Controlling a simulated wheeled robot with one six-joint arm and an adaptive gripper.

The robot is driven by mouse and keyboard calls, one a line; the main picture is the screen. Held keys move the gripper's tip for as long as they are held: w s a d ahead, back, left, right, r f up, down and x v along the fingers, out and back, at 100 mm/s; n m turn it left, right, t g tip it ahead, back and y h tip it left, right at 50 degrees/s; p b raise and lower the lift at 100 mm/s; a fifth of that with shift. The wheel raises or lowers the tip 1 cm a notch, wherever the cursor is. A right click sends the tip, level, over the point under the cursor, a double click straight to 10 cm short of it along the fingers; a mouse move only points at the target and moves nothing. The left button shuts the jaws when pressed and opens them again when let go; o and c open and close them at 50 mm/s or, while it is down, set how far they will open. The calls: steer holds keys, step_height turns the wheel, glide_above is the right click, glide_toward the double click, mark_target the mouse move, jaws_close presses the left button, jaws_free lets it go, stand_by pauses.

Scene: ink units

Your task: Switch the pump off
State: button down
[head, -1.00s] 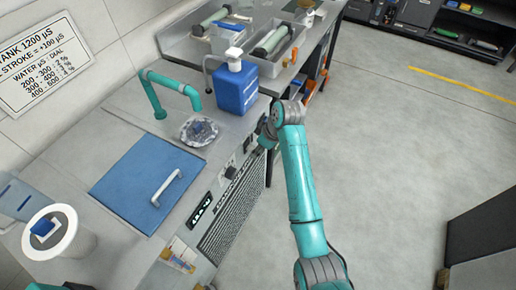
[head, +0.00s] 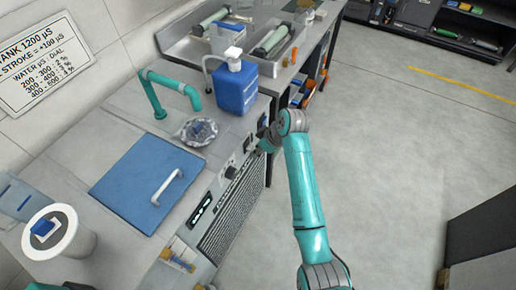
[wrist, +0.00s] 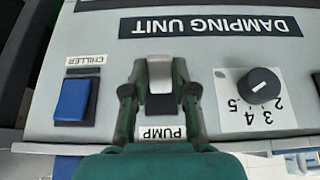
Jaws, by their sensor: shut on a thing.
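The damping unit's front panel fills the wrist view upside down. The pump switch (wrist: 159,76), with a pale grey upper part and a dark lower part, sits in the middle above the PUMP label (wrist: 162,132). My gripper (wrist: 159,92) has one finger on each side of the switch and is shut on it. Part of the switch's edges is hidden by the fingers. In the head view my gripper (head: 265,138) is at the panel's far end, small and partly hidden by my arm.
A blue chiller switch (wrist: 73,99) is left of the pump switch and a black dial (wrist: 259,85) is right of it. A blue canister (head: 237,89), a teal spout (head: 160,88) and a blue lid (head: 148,181) are on the counter.

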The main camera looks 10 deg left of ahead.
steer(key=shift+f, duration=0.1)
steer(key=c, duration=0.9)
jaws_free()
steer(key=v, duration=1.2)
steer(key=shift+d+f, duration=0.1)
steer(key=shift+d, duration=0.15)
steer(key=shift+s+f, duration=0.1)
